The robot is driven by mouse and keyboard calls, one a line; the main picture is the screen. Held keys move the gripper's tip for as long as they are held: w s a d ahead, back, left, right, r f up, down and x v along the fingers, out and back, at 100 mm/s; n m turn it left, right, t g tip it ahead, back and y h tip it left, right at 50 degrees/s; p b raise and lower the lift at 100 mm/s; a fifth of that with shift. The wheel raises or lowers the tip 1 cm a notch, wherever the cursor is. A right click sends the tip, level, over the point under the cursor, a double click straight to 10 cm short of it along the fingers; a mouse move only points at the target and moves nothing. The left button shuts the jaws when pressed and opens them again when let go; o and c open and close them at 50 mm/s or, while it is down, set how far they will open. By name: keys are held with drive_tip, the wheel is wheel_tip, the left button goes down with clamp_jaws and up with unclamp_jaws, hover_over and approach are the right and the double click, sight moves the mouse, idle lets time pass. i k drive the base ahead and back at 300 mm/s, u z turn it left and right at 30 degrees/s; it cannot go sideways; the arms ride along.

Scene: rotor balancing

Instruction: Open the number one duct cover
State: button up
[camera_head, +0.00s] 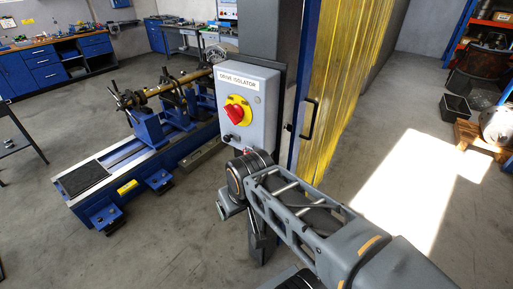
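I cannot make out a cover marked as number one or a duct in this view. My arm reaches in from the lower right, and its wrist is just below a grey box labelled "DRIVE ISOLATOR" (247,88). The box has a red rotary knob on a yellow plate (235,112) and a small black knob below it. My gripper cannot be clearly made out beyond the wrist, so whether it is open or shut does not show.
The isolator box is on a grey post (257,28) beside a yellow strip curtain (345,75). A blue balancing machine (140,160) carries a shaft at left. Blue workbenches (50,65) stand behind. Shelves and a pallet are at right. Sunlit floor (425,185) is clear.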

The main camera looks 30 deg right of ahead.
sight(188, 159)
drive_tip(key=u, duration=0.5)
drive_tip(key=i, duration=3)
drive_tip(key=z, duration=1.85)
drive_tip(key=i, duration=1.5)
drive_tip(key=u, duration=1.3)
